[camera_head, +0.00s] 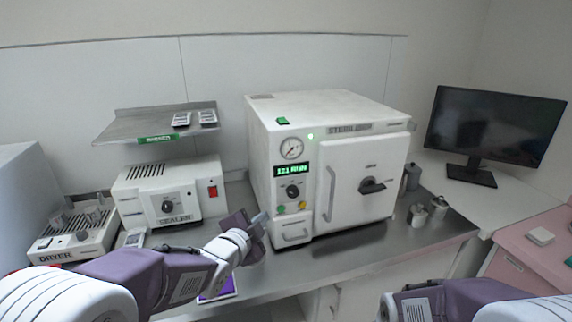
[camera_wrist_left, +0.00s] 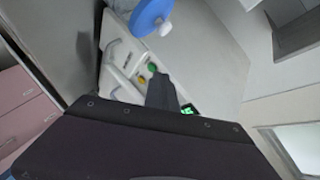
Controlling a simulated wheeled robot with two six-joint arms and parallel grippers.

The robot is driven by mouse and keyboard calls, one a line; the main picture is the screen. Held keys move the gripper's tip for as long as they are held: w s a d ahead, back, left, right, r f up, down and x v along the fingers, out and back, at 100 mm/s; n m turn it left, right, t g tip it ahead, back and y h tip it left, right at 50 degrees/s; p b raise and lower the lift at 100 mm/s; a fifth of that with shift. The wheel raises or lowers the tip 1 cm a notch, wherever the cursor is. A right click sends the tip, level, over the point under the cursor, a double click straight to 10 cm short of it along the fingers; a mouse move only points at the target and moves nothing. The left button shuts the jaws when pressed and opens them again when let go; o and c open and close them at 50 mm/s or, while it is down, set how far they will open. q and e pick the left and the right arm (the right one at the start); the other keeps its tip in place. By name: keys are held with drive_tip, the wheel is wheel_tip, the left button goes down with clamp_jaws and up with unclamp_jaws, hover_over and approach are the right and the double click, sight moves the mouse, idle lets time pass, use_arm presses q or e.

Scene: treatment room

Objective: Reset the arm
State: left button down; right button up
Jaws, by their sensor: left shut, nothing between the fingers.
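My left arm comes in from the left in the head view, and its gripper (camera_head: 260,222) is shut and empty. It is in front of the lower left corner of the white sterilizer (camera_head: 360,140), near the buttons; I cannot tell whether it touches. The sterilizer's display (camera_head: 291,170) is lit green and reads RUN, and its door is shut. In the left wrist view the shut fingers (camera_wrist_left: 161,92) point at the panel with the green button (camera_wrist_left: 152,67) and yellow button. My right arm shows at the lower right; its gripper is out of view.
A sealer (camera_head: 168,190) and a dryer (camera_head: 75,232) stand left on the steel counter, below a metal shelf (camera_head: 155,122). Small metal canisters (camera_head: 428,210) and a monitor (camera_head: 495,122) are at the right. A blue round thing (camera_wrist_left: 150,15) shows in the wrist view.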

use_arm(q)
drive_tip(key=s+a+f+n+g+y+p, duration=0.2)
drive_tip(key=s+a+n+g+y, duration=0.15)
drive_tip(key=a, duration=0.35)
drive_tip(key=s+a+f+n+g, duration=0.2)
drive_tip(key=s+f+n+g, duration=0.2)
drive_tip(key=s, duration=0.6)
drive_tip(key=s+a+f+n+g, duration=0.1)
drive_tip(key=s+f+n+g, duration=0.4)
drive_tip(key=s, duration=0.6)
wheel_tip(320, 180, down, 3)
drive_tip(key=n+y, duration=0.1)
drive_tip(key=n, duration=0.1)
drive_tip(key=shift+s+a+n, duration=0.3)
drive_tip(key=shift+a+n, duration=0.05)
use_arm(e)
wheel_tip(320, 180, up, 6)
use_arm(q)
drive_tip(key=shift+f, duration=0.1)
use_arm(e)
drive_tip(key=shift+a+r, duration=0.1)
